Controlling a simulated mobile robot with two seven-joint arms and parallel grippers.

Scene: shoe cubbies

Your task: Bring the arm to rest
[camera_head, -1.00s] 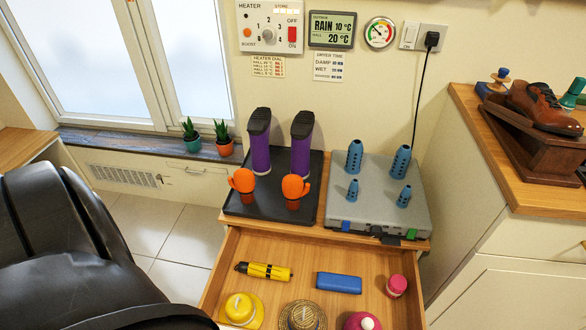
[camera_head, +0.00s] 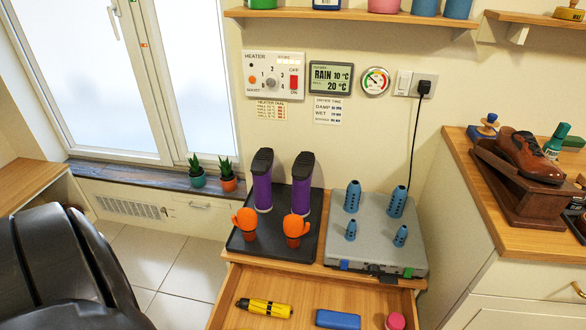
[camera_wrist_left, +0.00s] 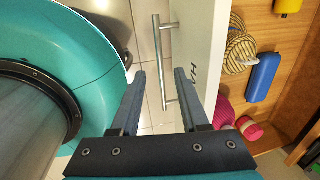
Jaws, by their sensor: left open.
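My left gripper (camera_wrist_left: 160,72) shows in the left wrist view. Its two dark fingers are apart with nothing between them. Beyond them are the tiled floor and a bar handle (camera_wrist_left: 166,60) on a white front (camera_wrist_left: 200,50); no contact with the handle is visible. In the head view my left gripper does not show. A large black shape that I take for part of my own arm fills the lower left. My right gripper is in neither view.
The open wooden drawer (camera_head: 285,284) holds a yellow-black item (camera_head: 264,307), a blue case (camera_head: 338,319) and a pink item (camera_head: 395,321). Above it stand purple boots (camera_head: 262,190) on a black tray (camera_head: 245,245) and a grey dryer (camera_head: 377,245). Floor (camera_head: 180,270) left of the drawer is clear.

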